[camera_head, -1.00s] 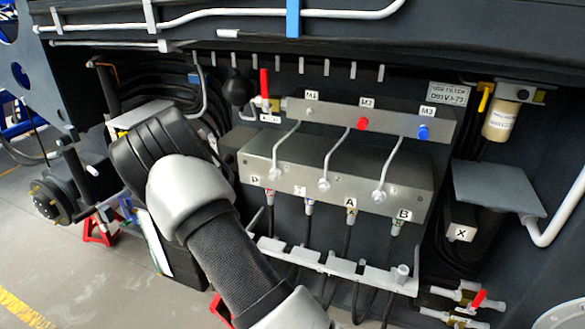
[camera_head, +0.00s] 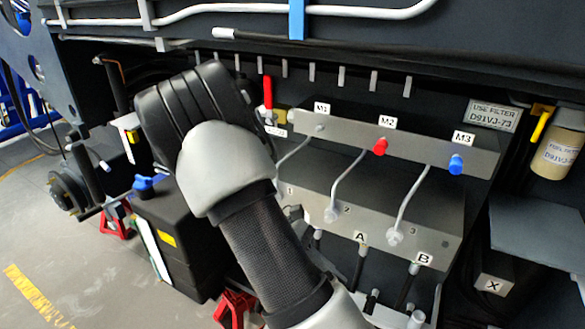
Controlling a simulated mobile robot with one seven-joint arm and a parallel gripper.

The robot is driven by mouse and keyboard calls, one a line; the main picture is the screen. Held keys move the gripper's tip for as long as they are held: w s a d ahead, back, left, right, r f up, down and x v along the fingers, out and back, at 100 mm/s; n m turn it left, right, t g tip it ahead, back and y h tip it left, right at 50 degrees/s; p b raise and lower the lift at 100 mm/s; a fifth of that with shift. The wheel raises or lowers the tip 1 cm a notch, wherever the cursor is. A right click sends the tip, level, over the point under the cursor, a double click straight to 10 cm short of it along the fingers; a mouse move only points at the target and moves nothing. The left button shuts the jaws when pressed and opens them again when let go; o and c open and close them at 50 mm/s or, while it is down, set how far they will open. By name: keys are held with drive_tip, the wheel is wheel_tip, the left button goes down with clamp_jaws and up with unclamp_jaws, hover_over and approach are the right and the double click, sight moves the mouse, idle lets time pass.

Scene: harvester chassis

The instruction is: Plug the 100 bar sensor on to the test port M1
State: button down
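The test port M1 (camera_head: 320,127) is a bare grey fitting on the upper metal bar (camera_head: 420,144), under its white M1 label (camera_head: 322,108). A grey pipe runs from it down to the lower block. No sensor is visible in this view. My arm's black and grey wrist stands in front of and left of M1. My gripper's fingers are not visible, so I cannot see what they hold.
M2 carries a red cap (camera_head: 380,146) and M3 a blue cap (camera_head: 456,164). A red-handled valve (camera_head: 268,92) sits just left of M1. A grey metal block (camera_head: 375,225) with pipes lies below. A black box (camera_head: 180,235) stands at the lower left.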

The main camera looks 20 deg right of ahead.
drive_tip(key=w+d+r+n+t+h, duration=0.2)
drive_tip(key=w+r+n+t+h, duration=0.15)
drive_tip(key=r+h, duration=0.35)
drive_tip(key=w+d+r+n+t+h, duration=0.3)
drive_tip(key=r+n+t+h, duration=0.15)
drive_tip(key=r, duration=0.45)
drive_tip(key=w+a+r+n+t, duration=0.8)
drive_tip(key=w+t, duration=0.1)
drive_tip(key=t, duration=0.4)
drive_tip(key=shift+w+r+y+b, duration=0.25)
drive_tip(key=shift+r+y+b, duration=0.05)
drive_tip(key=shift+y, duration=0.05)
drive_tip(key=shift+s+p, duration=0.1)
drive_tip(key=shift+p, duration=0.25)
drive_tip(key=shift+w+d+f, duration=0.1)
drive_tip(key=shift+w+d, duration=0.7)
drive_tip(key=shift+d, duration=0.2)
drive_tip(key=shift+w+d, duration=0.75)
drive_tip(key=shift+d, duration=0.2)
drive_tip(key=shift+p, duration=1)
